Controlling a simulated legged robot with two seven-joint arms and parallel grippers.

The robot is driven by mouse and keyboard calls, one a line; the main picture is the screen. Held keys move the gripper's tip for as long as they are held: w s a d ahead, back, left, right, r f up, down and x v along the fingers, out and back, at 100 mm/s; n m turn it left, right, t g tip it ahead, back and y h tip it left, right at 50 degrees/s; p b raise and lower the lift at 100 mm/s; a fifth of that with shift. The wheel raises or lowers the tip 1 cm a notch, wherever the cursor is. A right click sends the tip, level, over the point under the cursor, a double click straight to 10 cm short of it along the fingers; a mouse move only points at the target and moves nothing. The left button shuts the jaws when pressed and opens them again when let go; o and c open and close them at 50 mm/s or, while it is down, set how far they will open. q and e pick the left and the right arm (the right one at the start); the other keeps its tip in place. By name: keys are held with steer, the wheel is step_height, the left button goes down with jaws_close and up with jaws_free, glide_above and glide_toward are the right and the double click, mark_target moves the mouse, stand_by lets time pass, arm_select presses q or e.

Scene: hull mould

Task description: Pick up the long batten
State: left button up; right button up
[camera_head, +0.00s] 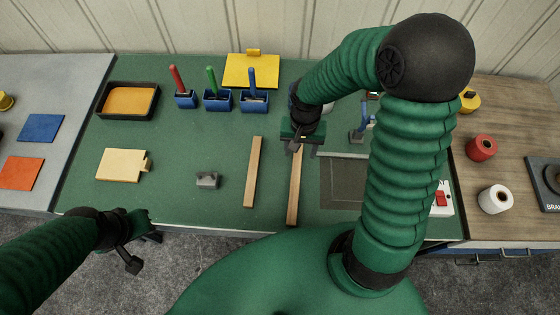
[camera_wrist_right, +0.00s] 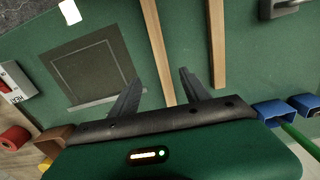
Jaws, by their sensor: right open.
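Two wooden battens lie on the green bench top, running front to back. The right batten (camera_head: 295,190) reaches nearer the front edge and looks the longer one; its far end is hidden under my right gripper. The left batten (camera_head: 254,172) lies apart from it. My right gripper (camera_head: 299,146) is open above the far part of the right batten. In the right wrist view, that batten (camera_wrist_right: 157,50) runs between the two spread fingers (camera_wrist_right: 158,92), and the other batten (camera_wrist_right: 217,45) lies to the right. My left gripper (camera_head: 142,250) is open and empty, off the bench's front edge.
Blue bins with coloured handles (camera_head: 218,100) and a yellow board (camera_head: 252,71) stand at the back. A grey block (camera_head: 207,180) lies left of the battens. A dark panel (camera_head: 342,184) and a white switch box (camera_head: 441,199) are to the right.

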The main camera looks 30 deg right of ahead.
glide_toward(295, 174)
steer(key=s+d, duration=0.2)
steer(key=f, duration=0.1)
steer(key=w+a+f, duration=0.1)
steer(key=f, duration=0.2)
steer(key=shift+w+a+f, duration=0.2)
steer(key=shift+w+f, duration=0.15)
steer(key=f, duration=0.1)
steer(key=a+f, duration=0.1)
steer(key=f, duration=0.1)
steer(key=shift+f, duration=0.35)
steer(key=shift+s+d+f, duration=0.1)
steer(key=shift+d+f, duration=0.1)
steer(key=shift+f, duration=0.1)
steer(key=shift+d+f, duration=0.15)
steer(key=shift+d, duration=0.15)
steer(key=shift+w+d, duration=0.1)
steer(key=shift+w, duration=0.1)
steer(key=c, duration=0.4)
arm_select(q)
steer(key=shift+s+d+r, duration=0.15)
steer(key=shift+s+d, duration=0.05)
steer(key=shift+s, duration=0.6)
arm_select(e)
steer(key=shift+a, duration=0.3)
jaws_close()
